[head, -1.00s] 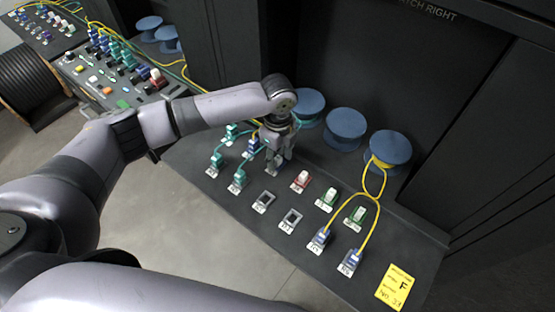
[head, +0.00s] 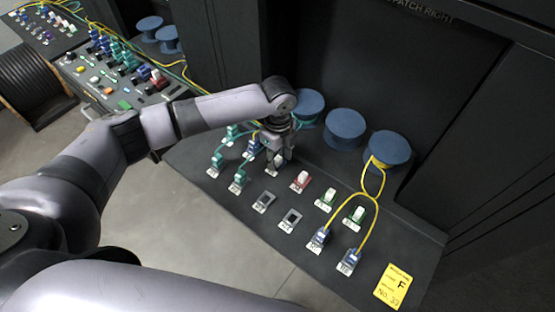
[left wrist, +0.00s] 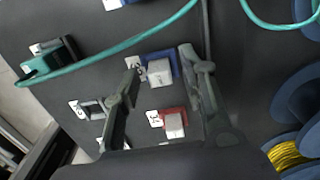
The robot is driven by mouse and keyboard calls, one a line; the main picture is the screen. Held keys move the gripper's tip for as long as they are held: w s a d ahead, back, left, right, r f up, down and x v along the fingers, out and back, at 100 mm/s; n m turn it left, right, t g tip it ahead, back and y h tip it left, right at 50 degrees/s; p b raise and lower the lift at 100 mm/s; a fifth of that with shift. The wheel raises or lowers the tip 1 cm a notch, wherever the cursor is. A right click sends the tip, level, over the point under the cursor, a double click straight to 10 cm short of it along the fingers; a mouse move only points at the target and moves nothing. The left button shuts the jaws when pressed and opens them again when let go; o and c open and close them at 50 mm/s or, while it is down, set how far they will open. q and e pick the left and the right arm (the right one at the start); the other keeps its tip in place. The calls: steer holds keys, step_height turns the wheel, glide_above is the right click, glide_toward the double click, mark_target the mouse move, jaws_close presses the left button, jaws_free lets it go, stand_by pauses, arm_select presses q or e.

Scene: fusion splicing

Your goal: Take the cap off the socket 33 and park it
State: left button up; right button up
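My left gripper (head: 277,160) is over the far row of sockets on the dark bench. In the left wrist view its two fingers (left wrist: 160,72) are apart. Between the fingertips is a blue socket (left wrist: 176,62) with a white cap (left wrist: 160,75) on it; I see gaps between cap and fingers. The fingers partly hide this socket in the head view. The label beside it is too small to read, so I cannot tell whether it is 33. A yellow note (head: 394,287) reads F, No. 33. My right gripper is not in view.
Beside it are a red socket (head: 301,180) and green sockets (head: 327,198) with white caps. Empty grey holders (head: 264,201) are in front. Teal plugs (head: 237,182) with cables stand left. Blue plugs (head: 318,239) with yellow cables stand right. Blue spools (head: 346,124) line the back.

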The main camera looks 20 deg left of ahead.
mark_target(278, 158)
arm_select(q)
steer(key=shift+c, duration=0.5)
jaws_close()
steer(key=shift+r, duration=0.1)
stand_by(0.6)
steer(key=shift+r+p, duration=2.95)
steer(key=shift+p, duration=0.6)
